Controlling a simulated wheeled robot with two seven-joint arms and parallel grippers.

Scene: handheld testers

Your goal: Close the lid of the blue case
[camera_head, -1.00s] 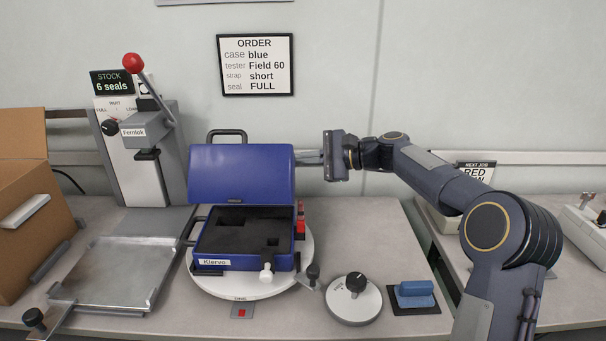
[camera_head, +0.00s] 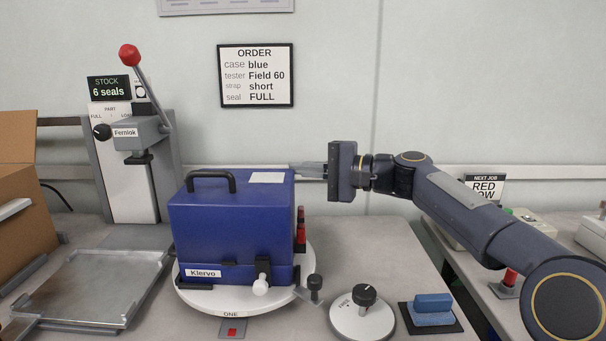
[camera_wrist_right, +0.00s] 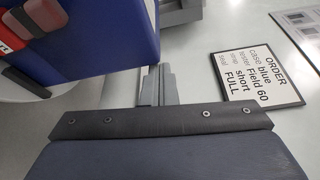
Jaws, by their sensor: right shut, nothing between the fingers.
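The blue case (camera_head: 232,228) stands on a white round turntable (camera_head: 205,299) with its lid (camera_head: 225,195) down over the base. The lid's black handle (camera_head: 211,176) and a pale label are on top. A latch with a white knob (camera_head: 260,286) is at the front right; I cannot tell if it is fastened. My right gripper (camera_head: 308,170) is shut and empty beside the case's upper right back edge; I cannot tell if it touches. In the right wrist view the fingers (camera_wrist_right: 155,86) are together near the blue case (camera_wrist_right: 110,45). My left gripper is out of view.
A seal press (camera_head: 140,140) with a red-knobbed lever and a metal tray (camera_head: 90,285) are left of the case. A cardboard box (camera_head: 20,210) is far left. A dial (camera_head: 362,310) and a blue block (camera_head: 432,308) are at the front right. Red pieces stand behind the case's right side.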

